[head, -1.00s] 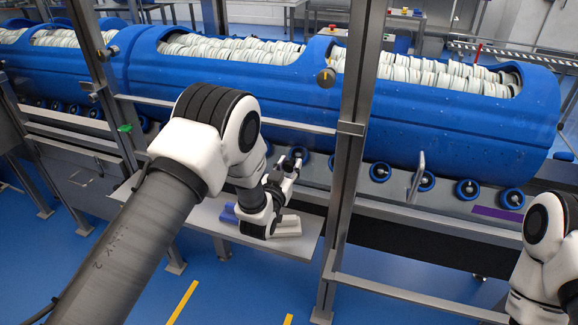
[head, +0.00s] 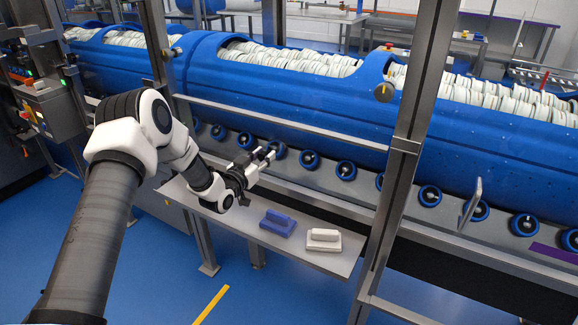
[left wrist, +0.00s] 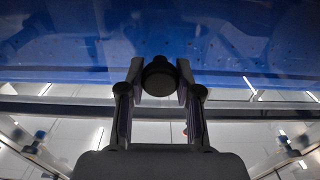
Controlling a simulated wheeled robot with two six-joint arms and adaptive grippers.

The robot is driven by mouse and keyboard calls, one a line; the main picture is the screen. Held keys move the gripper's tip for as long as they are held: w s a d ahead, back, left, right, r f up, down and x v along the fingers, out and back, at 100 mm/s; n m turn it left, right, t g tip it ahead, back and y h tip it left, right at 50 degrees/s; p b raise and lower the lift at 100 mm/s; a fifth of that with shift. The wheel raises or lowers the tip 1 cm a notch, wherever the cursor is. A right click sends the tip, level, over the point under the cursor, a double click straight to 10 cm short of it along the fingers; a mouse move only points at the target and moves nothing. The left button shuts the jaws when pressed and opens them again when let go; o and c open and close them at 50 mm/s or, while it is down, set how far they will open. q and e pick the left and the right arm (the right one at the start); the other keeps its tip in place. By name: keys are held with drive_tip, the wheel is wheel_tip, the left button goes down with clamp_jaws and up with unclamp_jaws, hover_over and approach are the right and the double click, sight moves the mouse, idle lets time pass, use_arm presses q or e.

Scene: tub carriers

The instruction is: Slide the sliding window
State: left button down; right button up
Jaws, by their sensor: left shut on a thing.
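My left gripper (head: 268,154) is shut on a dark round knob (left wrist: 159,76), which shows between its fingertips in the left wrist view. In the head view the gripper is at the metal frame, in front of the blue tub carrier (head: 300,105), and the held knob is hard to make out. The sliding window's pane is see-through, and I cannot make out its edges. My right gripper is out of view.
A shelf (head: 345,262) below the gripper holds a blue block (head: 278,224) and a white block (head: 323,240). A plate-like handle (head: 471,201) is farther right.

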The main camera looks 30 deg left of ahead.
sight(255, 147)
use_arm(q)
drive_tip(key=a, duration=0.4)
drive_tip(key=shift+a, duration=0.35)
drive_tip(key=shift+w, duration=0.1)
drive_tip(key=shift+r, duration=0.1)
drive_tip(key=c, duration=1.2)
unclamp_jaws()
drive_tip(key=o, duration=0.4)
drive_tip(key=shift+a, duration=0.25)
